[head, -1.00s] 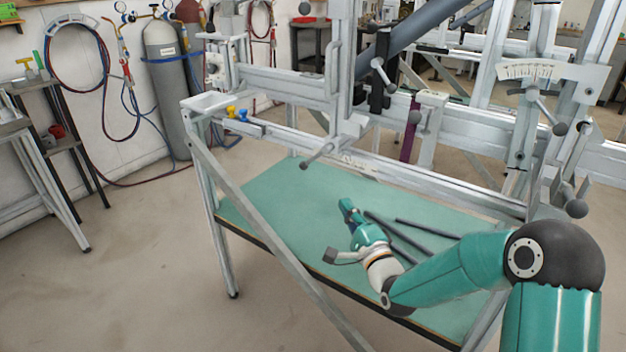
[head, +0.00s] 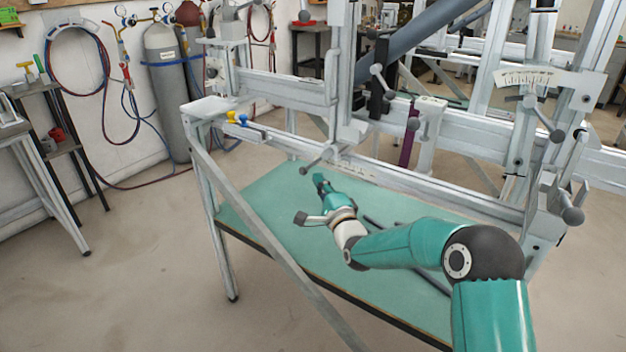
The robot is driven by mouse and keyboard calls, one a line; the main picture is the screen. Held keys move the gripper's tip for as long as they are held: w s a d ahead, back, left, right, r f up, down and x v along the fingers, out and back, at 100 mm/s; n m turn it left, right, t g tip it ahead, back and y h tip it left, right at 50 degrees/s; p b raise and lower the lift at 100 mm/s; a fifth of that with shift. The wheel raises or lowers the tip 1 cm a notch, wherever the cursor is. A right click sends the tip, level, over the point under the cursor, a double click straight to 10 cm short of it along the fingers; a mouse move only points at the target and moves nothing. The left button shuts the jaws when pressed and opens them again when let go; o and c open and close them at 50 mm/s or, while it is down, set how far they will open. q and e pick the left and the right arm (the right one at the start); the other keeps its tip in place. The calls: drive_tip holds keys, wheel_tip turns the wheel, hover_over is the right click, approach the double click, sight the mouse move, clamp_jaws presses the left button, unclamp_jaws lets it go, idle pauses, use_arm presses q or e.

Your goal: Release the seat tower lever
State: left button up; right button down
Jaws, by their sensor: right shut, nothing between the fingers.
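The frame jig (head: 300,85) stands over a green-topped table, with several ball-knobbed clamp levers on its rails and towers. One lever (head: 320,158) sits at the foot of the upright tower (head: 342,75) left of centre, its knob pointing down and left. Another lever (head: 383,82) is higher up, by the dark clamp block. No label shows which lever is the seat tower's. My right gripper (head: 319,179) is shut and empty, a little below the lower lever in the picture and apart from it as far as I can tell. My left gripper is not in view.
Dark tubes (head: 405,229) lie on the green tabletop (head: 265,200) under my right arm. A scale plate (head: 530,79) and more levers (head: 570,212) are on the right. A diagonal brace (head: 265,240) crosses the table's front. The left tabletop is clear.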

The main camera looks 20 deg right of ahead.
drive_tip(key=shift+w+a+r, duration=0.15)
drive_tip(key=shift+w+a, duration=0.35)
drive_tip(key=shift+a, duration=0.05)
